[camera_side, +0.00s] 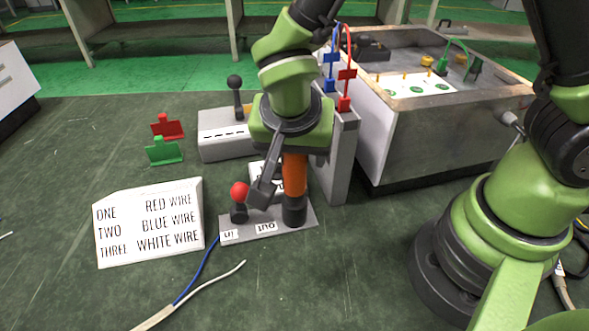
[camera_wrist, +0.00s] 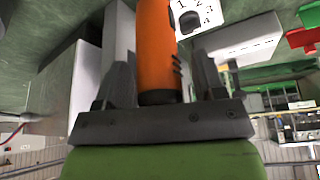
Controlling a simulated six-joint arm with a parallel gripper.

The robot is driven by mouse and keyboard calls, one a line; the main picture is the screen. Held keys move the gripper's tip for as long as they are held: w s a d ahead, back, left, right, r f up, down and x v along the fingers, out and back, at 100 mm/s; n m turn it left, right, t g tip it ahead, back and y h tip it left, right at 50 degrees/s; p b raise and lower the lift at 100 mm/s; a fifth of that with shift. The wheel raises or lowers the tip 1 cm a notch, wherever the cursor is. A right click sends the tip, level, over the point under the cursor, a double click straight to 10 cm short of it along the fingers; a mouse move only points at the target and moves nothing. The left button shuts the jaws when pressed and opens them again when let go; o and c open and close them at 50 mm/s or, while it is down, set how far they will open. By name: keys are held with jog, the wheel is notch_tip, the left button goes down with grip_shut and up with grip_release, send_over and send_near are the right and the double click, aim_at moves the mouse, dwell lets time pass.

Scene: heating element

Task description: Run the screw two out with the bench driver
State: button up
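The bench driver has an upright orange body (camera_side: 294,178) with a black foot on a grey base plate (camera_side: 300,220) labelled IN and OUT. A red ball knob (camera_side: 239,190) on a short black post stands at the plate's left. My gripper (camera_side: 266,190) is low at the driver, one dark finger between knob and orange body. In the wrist view my gripper (camera_wrist: 163,78) has its fingers apart, one on each side of the orange body (camera_wrist: 157,45), with narrow gaps. The 1 2 3 4 dial card (camera_wrist: 192,22) is beyond. Screw two is not clearly visible.
A sign (camera_side: 150,222) listing wires one to three lies left. Green (camera_side: 165,151) and red (camera_side: 167,127) holders stand behind it. A grey lever box (camera_side: 224,133), an upright grey block (camera_side: 340,150) and a metal tray (camera_side: 420,135) are close by. Loose wires (camera_side: 190,300) lie in front.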

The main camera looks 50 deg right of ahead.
grip_shut()
jog(key=shift+r, duration=0.1)
notch_tip(320, 180, up, 27)
jog(key=w+d+m+g, duration=0.1)
jog(key=d+m+g, duration=0.2)
jog(key=d+m, duration=0.9)
jog(key=s+d+f+m+g, duration=0.1)
jog(key=s+d+f, duration=0.1)
jog(key=d, duration=0.6)
jog(key=s+d+f+m+g, duration=0.1)
jog(key=s+d+f+m, duration=0.1)
jog(key=d, duration=0.6)
jog(key=shift+s+d+f, duration=0.35)
jog(key=shift+s+f, duration=0.2)
jog(key=shift+s, duration=0.5)
